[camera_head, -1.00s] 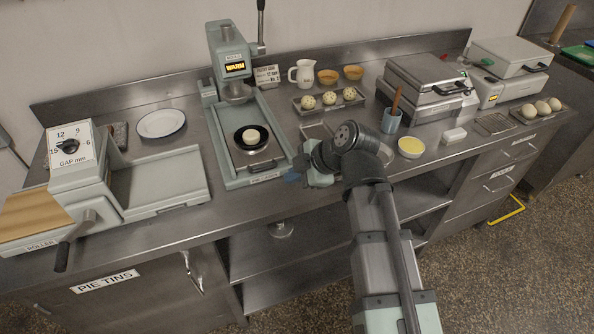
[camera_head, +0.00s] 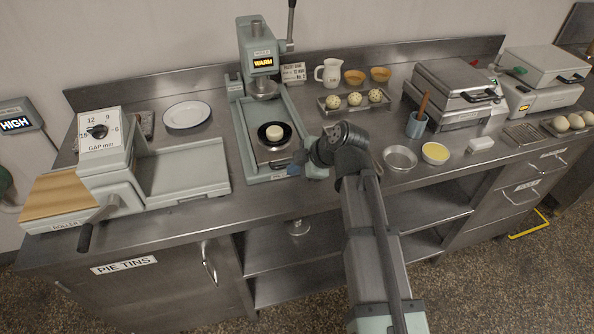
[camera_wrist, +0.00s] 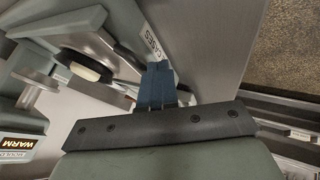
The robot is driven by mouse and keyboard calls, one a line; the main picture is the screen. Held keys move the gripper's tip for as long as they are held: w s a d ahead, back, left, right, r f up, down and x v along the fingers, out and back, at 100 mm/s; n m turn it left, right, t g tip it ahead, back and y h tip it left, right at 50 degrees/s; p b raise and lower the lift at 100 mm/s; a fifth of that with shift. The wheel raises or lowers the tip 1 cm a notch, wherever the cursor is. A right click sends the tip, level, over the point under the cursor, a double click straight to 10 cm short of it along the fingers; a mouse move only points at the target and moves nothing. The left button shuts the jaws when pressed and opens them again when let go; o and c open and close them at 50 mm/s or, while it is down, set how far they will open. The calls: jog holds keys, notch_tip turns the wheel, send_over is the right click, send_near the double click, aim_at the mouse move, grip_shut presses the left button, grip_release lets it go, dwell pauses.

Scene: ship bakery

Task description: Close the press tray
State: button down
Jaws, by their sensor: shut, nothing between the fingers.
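The pale green press (camera_head: 257,60) stands at the back of the counter with a lit WARM display. Its tray (camera_head: 255,138) is drawn out toward the front, under and ahead of the press head. A black round mould (camera_head: 262,138) with a pale dough piece (camera_head: 274,132) sits on it. A dark bar handle (camera_head: 283,162) is at the tray's front. My gripper (camera_head: 296,169) is shut and empty at the tray's front right corner. In the wrist view its blue fingers (camera_wrist: 158,84) are together beside the CASES label; I cannot tell whether they touch the tray. The dough (camera_wrist: 91,70) shows there too.
Left of the press are a roller machine (camera_head: 105,145) and a white plate (camera_head: 186,115). To the right are a rack of dough balls (camera_head: 335,110), an empty metal tin (camera_head: 400,157), a yellow-filled bowl (camera_head: 435,152) and a utensil cup (camera_head: 416,125). The counter's front edge is close.

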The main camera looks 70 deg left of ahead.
aim_at(276, 130)
jog(key=shift+a, duration=0.1)
jog(key=a, duration=1.7)
jog(key=shift+a, duration=0.1)
jog(key=shift+r, duration=0.15)
jog(key=v, duration=1.4)
